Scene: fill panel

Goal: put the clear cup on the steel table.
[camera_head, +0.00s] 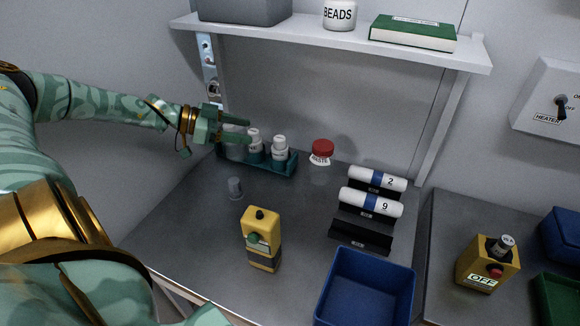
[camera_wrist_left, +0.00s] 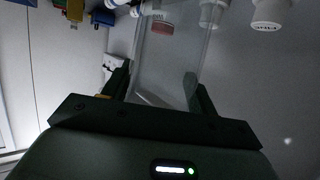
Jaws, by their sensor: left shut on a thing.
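My left gripper (camera_head: 236,131) reaches in from the left, above the back left of the grey steel-looking table (camera_head: 190,235). It is shut on a see-through cup, whose faint grey body (camera_head: 233,153) shows below the fingers in the head view. In the left wrist view the clear walls of the cup (camera_wrist_left: 168,68) stand between the two fingers (camera_wrist_left: 158,90). The cup is close to the left end of a teal rack (camera_head: 284,170); I cannot tell whether it touches the rack or the table. My right gripper is not in view.
The rack holds white-capped bottles (camera_head: 279,148). A small grey cylinder (camera_head: 234,188), a red-lidded PASTE jar (camera_head: 321,160), a yellow device (camera_head: 262,238), numbered rolls (camera_head: 371,202) and a blue bin (camera_head: 345,290) stand on the table. A shelf (camera_head: 290,32) overhangs the back. The table's left front is clear.

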